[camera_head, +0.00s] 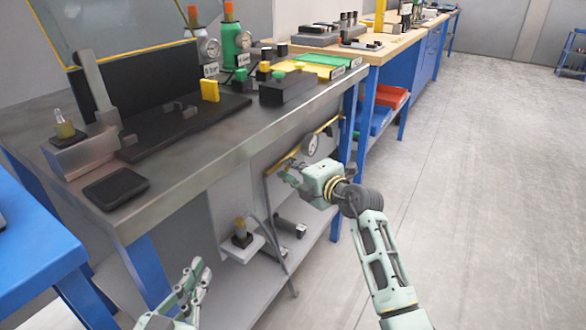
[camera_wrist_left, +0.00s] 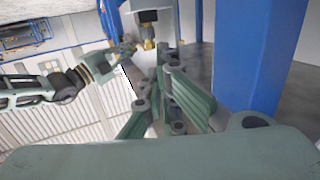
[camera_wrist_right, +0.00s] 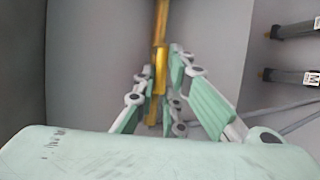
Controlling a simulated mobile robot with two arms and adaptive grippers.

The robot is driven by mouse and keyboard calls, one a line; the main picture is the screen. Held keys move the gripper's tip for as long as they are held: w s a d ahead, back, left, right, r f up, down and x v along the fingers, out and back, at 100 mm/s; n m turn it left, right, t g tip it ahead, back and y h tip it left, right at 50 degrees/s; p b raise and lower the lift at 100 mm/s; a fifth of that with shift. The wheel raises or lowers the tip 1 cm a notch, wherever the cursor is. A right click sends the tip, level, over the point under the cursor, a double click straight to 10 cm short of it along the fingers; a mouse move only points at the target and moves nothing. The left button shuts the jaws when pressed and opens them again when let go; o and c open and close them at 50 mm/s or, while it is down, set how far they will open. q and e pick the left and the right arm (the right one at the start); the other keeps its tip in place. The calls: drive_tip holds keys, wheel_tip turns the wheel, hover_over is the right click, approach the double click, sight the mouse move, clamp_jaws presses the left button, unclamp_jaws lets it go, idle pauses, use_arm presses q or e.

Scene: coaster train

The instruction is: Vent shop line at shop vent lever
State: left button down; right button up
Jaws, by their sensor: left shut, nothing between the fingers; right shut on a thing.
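A yellow line (camera_head: 328,124) with a round gauge (camera_head: 311,144) runs slantwise under the steel bench's front edge. My right gripper (camera_head: 288,170) is at its lower left end. In the right wrist view, a yellow bar-like piece (camera_wrist_right: 160,62) stands upright between the fingers of my right gripper (camera_wrist_right: 155,85), which is shut on it. I take it for the shop vent lever, but no label shows. My left gripper (camera_head: 198,275) is low in front of the bench; it is shut and empty in the left wrist view (camera_wrist_left: 160,72).
The steel bench (camera_head: 185,160) carries a press-like fixture, a green bottle (camera_head: 232,42) and yellow and green pieces. A blue bench (camera_head: 35,240) stands at left. The floor (camera_head: 480,200) at right is clear.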

clamp_jaws()
drive_tip(key=shift+f+n, duration=0.3)
drive_tip(key=shift+n, duration=0.3)
drive_tip(key=o, duration=0.7)
unclamp_jaws()
use_arm(q)
drive_tip(key=f, duration=0.1)
drive_tip(key=g, duration=0.1)
drive_tip(key=f, duration=0.1)
drive_tip(key=shift+s+a+f+g, duration=0.25)
drive_tip(key=shift+f+g, duration=0.05)
use_arm(e)
drive_tip(key=v, duration=1.2)
drive_tip(key=shift+s+f, duration=0.1)
drive_tip(key=shift+f, duration=0.1)
